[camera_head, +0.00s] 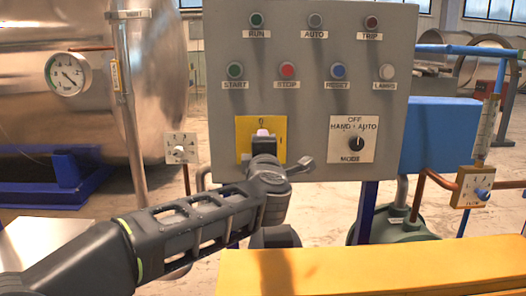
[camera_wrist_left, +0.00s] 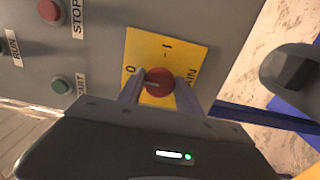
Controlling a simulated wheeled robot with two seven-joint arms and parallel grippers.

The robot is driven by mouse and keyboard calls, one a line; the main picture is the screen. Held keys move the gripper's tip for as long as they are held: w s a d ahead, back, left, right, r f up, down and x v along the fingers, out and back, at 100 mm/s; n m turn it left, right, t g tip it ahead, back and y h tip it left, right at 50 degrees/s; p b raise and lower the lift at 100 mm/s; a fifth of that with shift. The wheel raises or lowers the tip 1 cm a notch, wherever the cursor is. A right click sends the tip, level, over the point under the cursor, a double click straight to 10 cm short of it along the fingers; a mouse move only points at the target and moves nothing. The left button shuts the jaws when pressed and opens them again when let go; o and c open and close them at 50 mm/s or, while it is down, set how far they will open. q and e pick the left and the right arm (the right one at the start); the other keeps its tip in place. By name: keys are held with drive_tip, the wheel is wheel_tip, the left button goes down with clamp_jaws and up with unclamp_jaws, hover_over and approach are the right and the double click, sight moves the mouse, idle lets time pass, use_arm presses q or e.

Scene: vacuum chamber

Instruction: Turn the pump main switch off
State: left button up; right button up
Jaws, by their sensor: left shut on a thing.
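The pump main switch is a red knob (camera_wrist_left: 159,82) on a yellow plate (camera_wrist_left: 168,48). In the left wrist view the plate carries a 0 at the left and a 1 at the top; the lettering at the right is partly hidden. My left gripper (camera_wrist_left: 160,88) is shut on the knob, one finger on each side. In the head view my left gripper (camera_head: 264,140) covers most of the knob. I cannot tell which mark the knob points to. My right gripper is not in view.
The grey control panel (camera_head: 308,100) has several buttons and lamps above the switch and a mode selector (camera_head: 355,142) to its right. A yellow surface (camera_head: 380,272) lies low in front. A small dial box (camera_head: 180,148) stands left of the panel.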

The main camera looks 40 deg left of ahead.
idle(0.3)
use_arm(q)
drive_tip(key=o, duration=1.3)
drive_tip(key=shift+o, duration=0.2)
drive_tip(key=shift+s, duration=0.1)
drive_tip(key=v, duration=0.7)
drive_tip(key=shift+s+d+b, duration=0.25)
drive_tip(key=shift+b, duration=0.1)
